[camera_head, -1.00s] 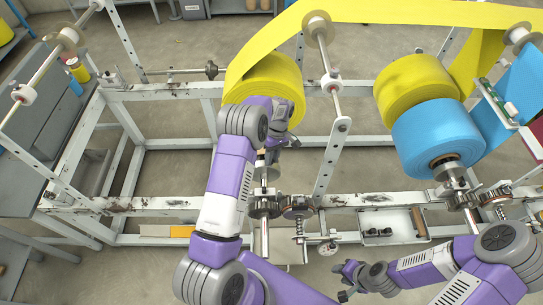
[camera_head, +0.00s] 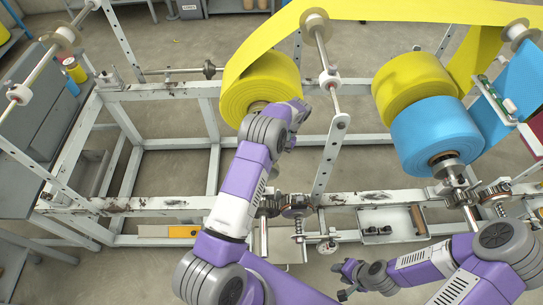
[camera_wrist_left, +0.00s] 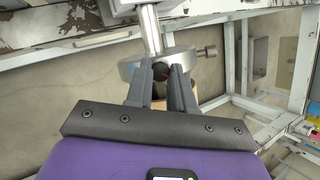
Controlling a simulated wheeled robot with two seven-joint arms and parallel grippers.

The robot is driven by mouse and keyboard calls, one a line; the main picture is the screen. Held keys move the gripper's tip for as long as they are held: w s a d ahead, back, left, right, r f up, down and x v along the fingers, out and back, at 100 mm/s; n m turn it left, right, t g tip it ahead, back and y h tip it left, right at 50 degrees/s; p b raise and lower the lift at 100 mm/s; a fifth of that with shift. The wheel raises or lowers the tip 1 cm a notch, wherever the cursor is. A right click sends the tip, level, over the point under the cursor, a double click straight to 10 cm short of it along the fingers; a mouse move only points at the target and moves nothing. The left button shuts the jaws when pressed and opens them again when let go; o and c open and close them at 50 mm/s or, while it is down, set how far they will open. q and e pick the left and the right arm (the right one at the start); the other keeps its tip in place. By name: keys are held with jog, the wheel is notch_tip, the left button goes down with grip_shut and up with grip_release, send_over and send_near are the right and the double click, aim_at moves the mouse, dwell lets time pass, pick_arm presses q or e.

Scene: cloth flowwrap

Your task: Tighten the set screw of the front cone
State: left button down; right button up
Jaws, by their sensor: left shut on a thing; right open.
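In the left wrist view, the grey metal cone (camera_wrist_left: 126,69) sits on a bright shaft (camera_wrist_left: 151,30). My left gripper (camera_wrist_left: 163,78) is at its near side, shut on a small dark round screw head (camera_wrist_left: 160,72), with the fingers partly covering it. A second, knurled screw (camera_wrist_left: 207,51) sticks out at the right of the cone. In the head view my left arm reaches up to the front of the yellow roll (camera_head: 258,85). My left wrist hides the cone and most of the gripper there. My right gripper (camera_head: 347,280) is open and empty, low in front of the frame.
The white machine frame (camera_head: 165,203) has a front rail with gears (camera_head: 295,206) close to my left arm. A blue roll (camera_head: 436,135) and a second yellow roll (camera_head: 412,88) stand at the right.

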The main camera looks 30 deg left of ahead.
pick_arm(q)
jog(key=shift+d+m+y, duration=0.1)
jog(key=shift+m+y, duration=0.4)
jog(key=shift+m, duration=1)
jog(key=c, duration=1)
grip_release()
jog(key=shift+p+v, duration=0.4)
jog(key=shift+v, duration=3.35)
